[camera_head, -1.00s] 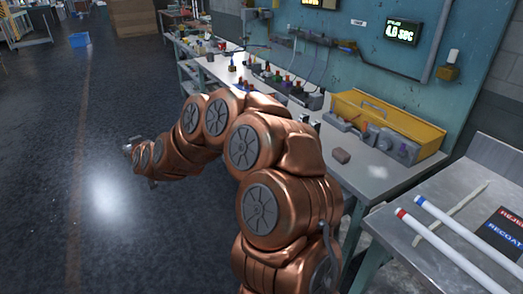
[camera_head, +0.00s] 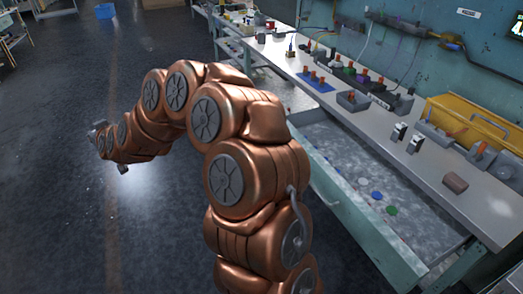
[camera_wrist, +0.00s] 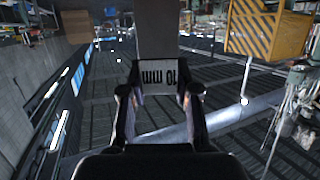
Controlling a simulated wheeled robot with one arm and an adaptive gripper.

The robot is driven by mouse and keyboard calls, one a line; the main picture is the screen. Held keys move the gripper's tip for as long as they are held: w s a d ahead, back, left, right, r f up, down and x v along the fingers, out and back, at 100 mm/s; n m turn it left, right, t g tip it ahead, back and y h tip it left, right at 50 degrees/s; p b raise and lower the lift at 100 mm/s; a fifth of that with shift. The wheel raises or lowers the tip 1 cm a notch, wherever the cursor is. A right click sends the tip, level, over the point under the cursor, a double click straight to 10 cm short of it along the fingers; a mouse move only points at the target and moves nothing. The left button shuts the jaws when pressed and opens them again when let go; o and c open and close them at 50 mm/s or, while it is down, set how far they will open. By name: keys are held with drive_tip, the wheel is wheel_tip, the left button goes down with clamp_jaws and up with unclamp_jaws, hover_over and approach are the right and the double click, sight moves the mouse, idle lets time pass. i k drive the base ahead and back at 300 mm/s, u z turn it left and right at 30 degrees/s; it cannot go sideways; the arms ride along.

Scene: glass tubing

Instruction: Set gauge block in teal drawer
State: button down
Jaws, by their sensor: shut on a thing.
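The gauge block (camera_wrist: 158,102) shows in the wrist view as a grey block whose pale face carries an upside-down "10 mm" mark. My gripper (camera_wrist: 158,90) is shut on it, one finger at each side. In the head view my gripper (camera_head: 108,150) is at the far left, over open floor and well away from the bench; the block cannot be made out clearly there. The teal drawer (camera_head: 345,205) is pulled out under the bench at right. Its grey interior shows several small coloured discs, and my arm hides part of its near left side.
The bench edge overhangs the back of the drawer.

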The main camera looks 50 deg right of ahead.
sight(351, 162)
drive_tip(key=z, duration=0.5)
drive_tip(key=i, duration=1.4)
drive_tip(key=z, duration=0.9)
drive_tip(key=i, duration=0.3)
drive_tip(key=z, duration=0.2)
